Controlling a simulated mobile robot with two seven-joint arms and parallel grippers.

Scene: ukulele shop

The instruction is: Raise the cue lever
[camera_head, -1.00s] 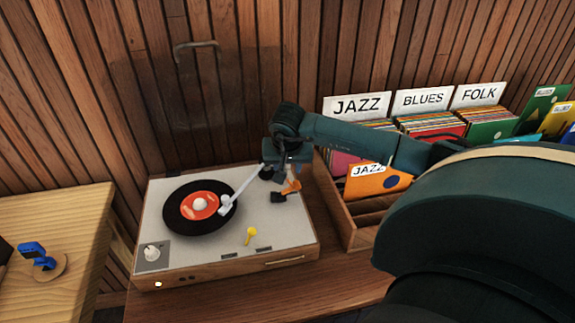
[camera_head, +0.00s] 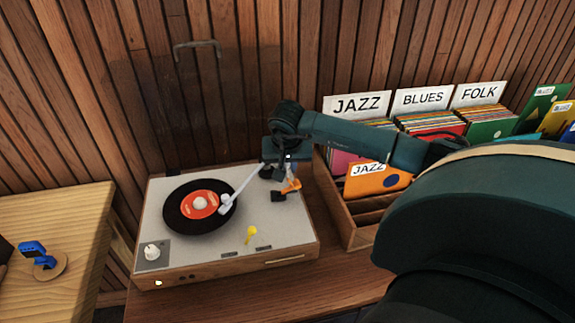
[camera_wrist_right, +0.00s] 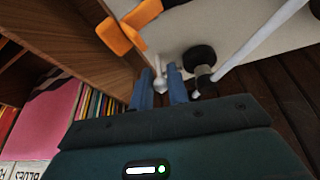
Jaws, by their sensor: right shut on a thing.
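The turntable (camera_head: 230,255) stands on the wooden counter with a black record (camera_head: 180,220) on its platter. The white tonearm (camera_head: 243,186) reaches over the record. My right gripper (camera_wrist_right: 161,77) is at the turntable's back right corner. In the right wrist view its blue fingers are shut on a small pale lever (camera_wrist_right: 158,70), which looks like the cue lever. Most of the lever is hidden in the head view. The tonearm's dark counterweight (camera_wrist_right: 199,58) is close beside the fingers. My left gripper is not in view.
An orange part (camera_head: 291,186) sits at the deck's right edge. A wooden record crate (camera_head: 345,222) is close on the right. A wood-slat wall is behind. A blue device (camera_head: 36,254) is on the left table (camera_head: 75,220).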

